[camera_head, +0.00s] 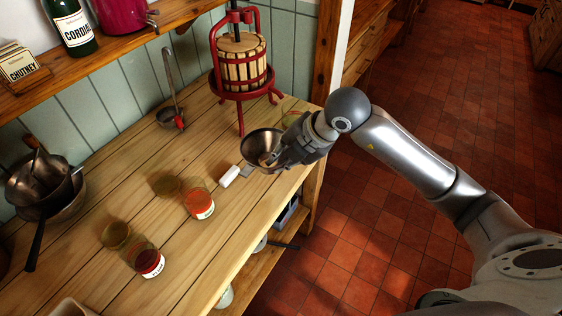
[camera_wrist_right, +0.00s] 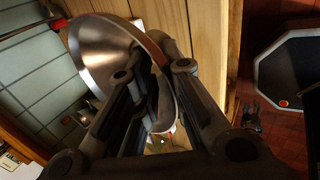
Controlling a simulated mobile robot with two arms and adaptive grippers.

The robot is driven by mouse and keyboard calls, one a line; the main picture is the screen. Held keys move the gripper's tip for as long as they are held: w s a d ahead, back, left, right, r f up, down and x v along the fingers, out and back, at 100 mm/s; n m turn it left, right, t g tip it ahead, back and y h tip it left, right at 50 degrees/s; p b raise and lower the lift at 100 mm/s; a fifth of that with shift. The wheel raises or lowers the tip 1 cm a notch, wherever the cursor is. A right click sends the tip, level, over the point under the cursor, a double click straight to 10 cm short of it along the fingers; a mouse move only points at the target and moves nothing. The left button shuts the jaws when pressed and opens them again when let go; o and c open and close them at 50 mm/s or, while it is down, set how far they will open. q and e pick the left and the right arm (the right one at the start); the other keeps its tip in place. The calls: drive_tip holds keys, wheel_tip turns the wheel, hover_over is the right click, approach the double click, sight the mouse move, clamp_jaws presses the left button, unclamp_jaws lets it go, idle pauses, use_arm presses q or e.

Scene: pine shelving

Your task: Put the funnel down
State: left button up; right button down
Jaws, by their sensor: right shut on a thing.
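The metal funnel (camera_head: 258,142) is at the right end of the wooden worktop (camera_head: 150,211), its wide mouth facing up and toward the left. My right gripper (camera_head: 280,155) is shut on it at its side. In the right wrist view the funnel's shiny cone (camera_wrist_right: 103,55) shows beyond the dark fingers (camera_wrist_right: 150,88). I cannot tell whether the funnel touches the worktop. My left gripper is not in view.
A red-framed fruit press (camera_head: 241,75) stands behind the funnel. A small white block (camera_head: 229,176) lies just left of it. Glass jars (camera_head: 199,203) stand farther left, with a ladle (camera_head: 172,115) and pans (camera_head: 45,185) behind. Red floor tiles lie right of the worktop edge.

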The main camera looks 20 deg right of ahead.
drive_tip(key=w, duration=0.1)
drive_tip(key=w+f+b, duration=0.1)
drive_tip(key=w+d+f, duration=0.1)
drive_tip(key=shift+w+d, duration=0.1)
drive_tip(key=shift+w, duration=0.3)
drive_tip(key=w+f+b, duration=0.1)
drive_tip(key=w+d+f+b, duration=0.1)
drive_tip(key=w+f+b, duration=0.2)
drive_tip(key=f, duration=0.1)
drive_tip(key=shift+w+d+b, duration=0.3)
drive_tip(key=shift+b, duration=0.1)
drive_tip(key=shift+w+f+b, duration=0.2)
drive_tip(key=shift+f+b, duration=0.15)
drive_tip(key=shift+f, duration=0.1)
drive_tip(key=f+b, duration=0.2)
drive_tip(key=f, duration=0.1)
drive_tip(key=shift+w+d+f+b, duration=0.1)
drive_tip(key=shift+w+f+b, duration=0.1)
drive_tip(key=shift+b, duration=0.2)
drive_tip(key=shift+r, duration=0.15)
